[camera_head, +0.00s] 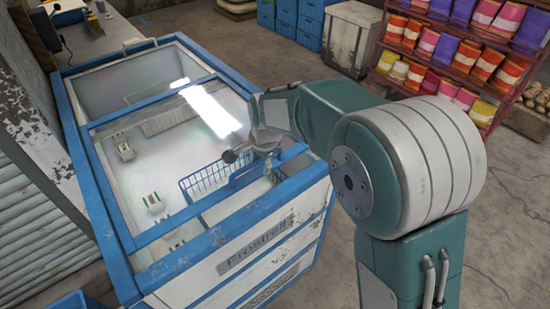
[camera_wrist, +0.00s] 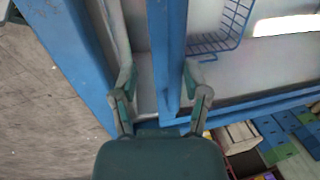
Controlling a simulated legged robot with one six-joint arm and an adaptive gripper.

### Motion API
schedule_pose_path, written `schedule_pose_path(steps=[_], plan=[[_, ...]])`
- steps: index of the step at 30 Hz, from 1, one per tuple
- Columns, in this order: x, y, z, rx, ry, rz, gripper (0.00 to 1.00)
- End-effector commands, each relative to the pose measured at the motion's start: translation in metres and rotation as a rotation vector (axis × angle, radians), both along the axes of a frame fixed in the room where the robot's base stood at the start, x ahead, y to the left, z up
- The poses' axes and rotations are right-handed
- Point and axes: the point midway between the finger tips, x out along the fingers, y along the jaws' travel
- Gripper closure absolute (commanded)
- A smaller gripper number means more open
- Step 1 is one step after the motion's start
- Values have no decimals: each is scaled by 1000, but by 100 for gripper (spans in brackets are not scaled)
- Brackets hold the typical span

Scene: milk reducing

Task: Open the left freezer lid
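A chest freezer with a blue frame (camera_head: 112,215) and white front fills the left half of the head view. Its top has two glazed sections, a far one (camera_head: 110,85) and a larger near one (camera_head: 165,125). A blue wire basket (camera_head: 187,191) shows inside and also appears in the wrist view (camera_wrist: 232,22). My gripper (camera_head: 255,148) is at the freezer's right side, close to a blue bar of the top. In the wrist view my gripper (camera_wrist: 161,98) has its fingers apart, with a blue bar (camera_wrist: 168,45) between them. Contact cannot be told.
A shelf rack (camera_head: 470,60) with colourful packages stands at the back right. Blue crates (camera_head: 295,20) and a grey bin (camera_head: 352,38) stand behind. A corrugated wall (camera_head: 35,200) borders the freezer's left. Bare concrete floor lies to the right.

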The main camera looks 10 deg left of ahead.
Motion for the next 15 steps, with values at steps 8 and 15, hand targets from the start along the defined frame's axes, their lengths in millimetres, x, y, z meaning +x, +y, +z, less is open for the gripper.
schedule_pose_path(steps=[8, 15], plan=[[-24, -27, 7, 0, -1, 0, 45], [-28, -31, 44, 0, -1, 0, 45]])
